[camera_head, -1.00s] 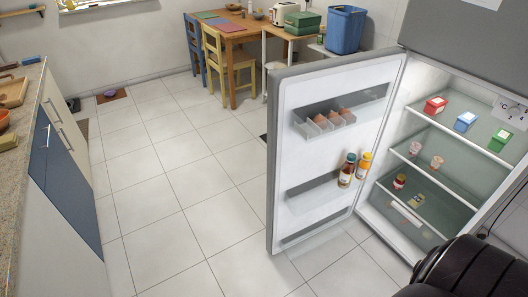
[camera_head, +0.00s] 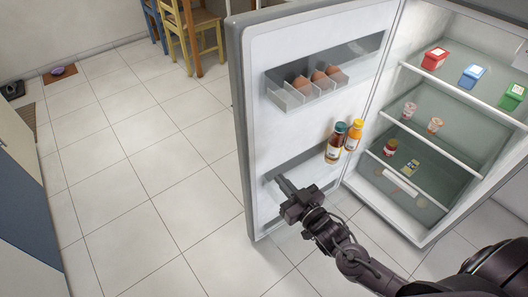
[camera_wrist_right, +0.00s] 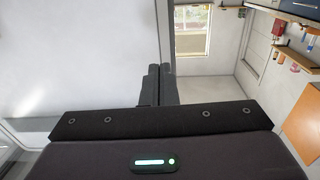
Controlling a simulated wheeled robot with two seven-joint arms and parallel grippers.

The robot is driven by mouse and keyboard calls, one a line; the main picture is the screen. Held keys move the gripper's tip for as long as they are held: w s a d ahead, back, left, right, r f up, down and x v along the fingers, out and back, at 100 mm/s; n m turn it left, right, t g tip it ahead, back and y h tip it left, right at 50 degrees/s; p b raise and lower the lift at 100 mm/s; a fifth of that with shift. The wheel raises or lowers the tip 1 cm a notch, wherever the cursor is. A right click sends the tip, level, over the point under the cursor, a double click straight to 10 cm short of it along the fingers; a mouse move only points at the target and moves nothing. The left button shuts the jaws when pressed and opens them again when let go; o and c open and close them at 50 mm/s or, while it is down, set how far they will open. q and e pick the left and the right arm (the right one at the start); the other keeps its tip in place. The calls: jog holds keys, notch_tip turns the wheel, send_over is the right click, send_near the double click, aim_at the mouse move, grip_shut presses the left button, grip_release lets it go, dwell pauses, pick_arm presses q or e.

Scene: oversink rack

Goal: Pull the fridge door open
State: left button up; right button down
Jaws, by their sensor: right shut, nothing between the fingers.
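The fridge door (camera_head: 268,135) stands wide open, its white inner side facing me. It holds an egg tray (camera_head: 318,86) with brown eggs and two bottles (camera_head: 343,142). The open fridge (camera_head: 430,110) is on the right. My right gripper (camera_head: 282,185) is shut and empty, in front of the door's lower shelf on its inner side. In the right wrist view, its closed fingers (camera_wrist_right: 158,84) overlap the door's edge, with the pale door (camera_wrist_right: 75,60) filling the left. I cannot tell whether they touch the door. My left gripper is not in view.
Inside the fridge are several cartons, including a red one (camera_head: 435,58), and small cups and jars. The tiled floor (camera_head: 150,180) left of the door is clear. A blue cabinet (camera_head: 22,215) borders the left, and a yellow chair (camera_head: 200,45) stands behind.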

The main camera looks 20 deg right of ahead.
aim_at(252, 148)
jog(key=x, duration=1.2)
jog(key=shift+w+f, duration=0.1)
jog(key=shift+w, duration=0.25)
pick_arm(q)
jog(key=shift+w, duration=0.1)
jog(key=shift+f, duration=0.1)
